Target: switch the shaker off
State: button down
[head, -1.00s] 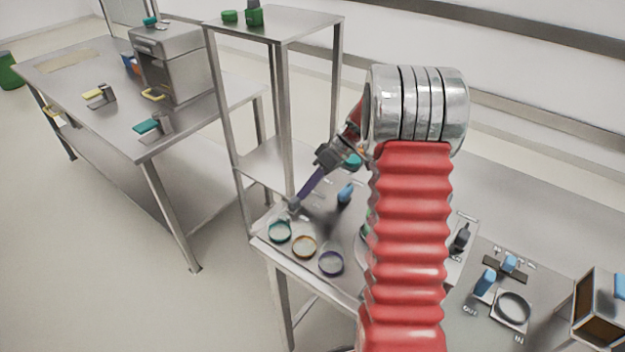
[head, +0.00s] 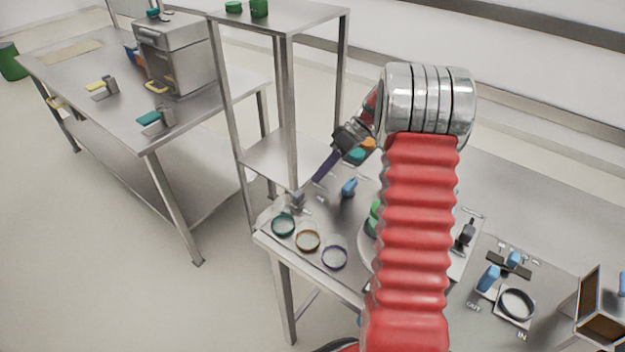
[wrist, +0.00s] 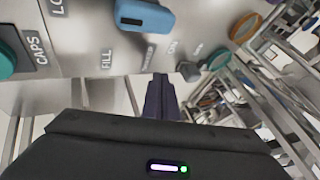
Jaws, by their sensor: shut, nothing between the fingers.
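A small grey knob (head: 297,199) stands near the left end of the bench in the head view. In the wrist view the grey knob (wrist: 188,70) sits beside small printed labels, one seemingly "ON"; which way it is set I cannot tell. My gripper (head: 315,181) has its purple fingers closed together and empty, pointing down-left toward the knob, with a gap between. In the wrist view the gripper's fingertips (wrist: 160,78) show left of the knob, apart from it. A round plate (head: 366,246) with green items, perhaps the shaker, is mostly hidden behind my red arm.
A blue handle (head: 349,187) stands close right of the gripper; it also shows in the wrist view (wrist: 146,15) near "FILL". Teal (head: 283,225), orange (head: 308,240) and purple (head: 335,257) rings line the bench's front edge. A tall metal shelf (head: 295,100) rises behind the knob.

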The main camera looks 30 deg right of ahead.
jog(key=v, duration=0.8)
jog(key=shift+r, duration=0.3)
